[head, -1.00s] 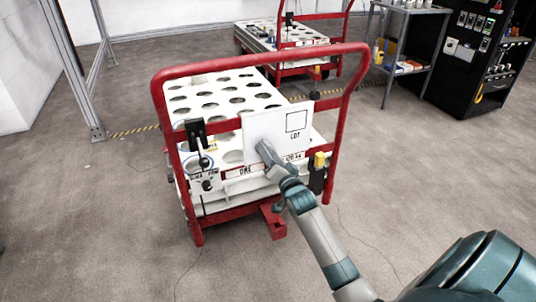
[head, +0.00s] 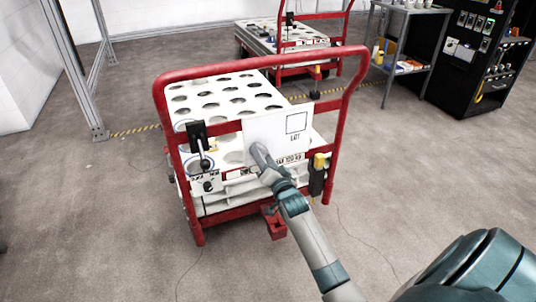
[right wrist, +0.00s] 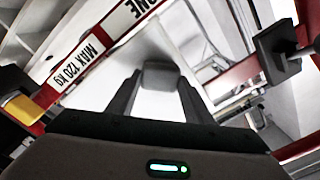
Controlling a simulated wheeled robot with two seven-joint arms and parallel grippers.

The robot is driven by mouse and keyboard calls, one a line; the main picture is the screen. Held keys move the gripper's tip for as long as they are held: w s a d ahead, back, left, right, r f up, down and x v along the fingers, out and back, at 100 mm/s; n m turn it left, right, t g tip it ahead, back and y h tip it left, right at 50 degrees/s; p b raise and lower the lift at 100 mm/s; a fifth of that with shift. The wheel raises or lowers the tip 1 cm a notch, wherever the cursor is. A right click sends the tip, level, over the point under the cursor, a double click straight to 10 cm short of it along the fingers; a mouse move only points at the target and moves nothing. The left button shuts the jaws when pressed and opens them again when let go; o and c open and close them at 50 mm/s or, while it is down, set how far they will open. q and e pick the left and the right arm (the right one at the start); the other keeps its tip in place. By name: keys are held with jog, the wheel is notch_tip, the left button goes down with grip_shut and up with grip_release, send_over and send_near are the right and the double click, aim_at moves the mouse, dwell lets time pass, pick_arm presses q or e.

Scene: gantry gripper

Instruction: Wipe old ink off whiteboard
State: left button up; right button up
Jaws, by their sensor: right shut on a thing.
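The whiteboard (head: 278,128) is a white panel on the red handle frame of a cart. It carries a black square outline and the word "LOT" at its right side. My right gripper (head: 258,150) is at the board's lower left part. In the right wrist view, its fingers (right wrist: 160,92) are shut on a grey block (right wrist: 160,76), which looks like an eraser, against or very near the white surface. The gripper hides the block in the head view. I cannot make out old ink near it. My left gripper is not in view.
The cart's red frame (head: 258,62) surrounds the board, with a black lever (head: 198,138) at left and a yellow-topped black holder (head: 318,170) at right. A second cart (head: 290,38), shelf (head: 405,45) and dark cabinet (head: 470,60) stand behind. Floor around is clear.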

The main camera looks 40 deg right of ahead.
jog(key=shift+w+a, duration=0.15)
jog(key=shift+a, duration=0.7)
jog(key=p+v, duration=0.4)
jog(key=v, duration=0.2)
dwell(0.5)
jog(key=p+v, duration=0.1)
jog(key=v, duration=0.2)
jog(key=shift+p, duration=0.4)
jog(key=shift+w, duration=0.15)
dwell(0.4)
jog(key=b+x, duration=0.1)
jog(key=x, duration=0.5)
jog(key=shift+w, duration=0.35)
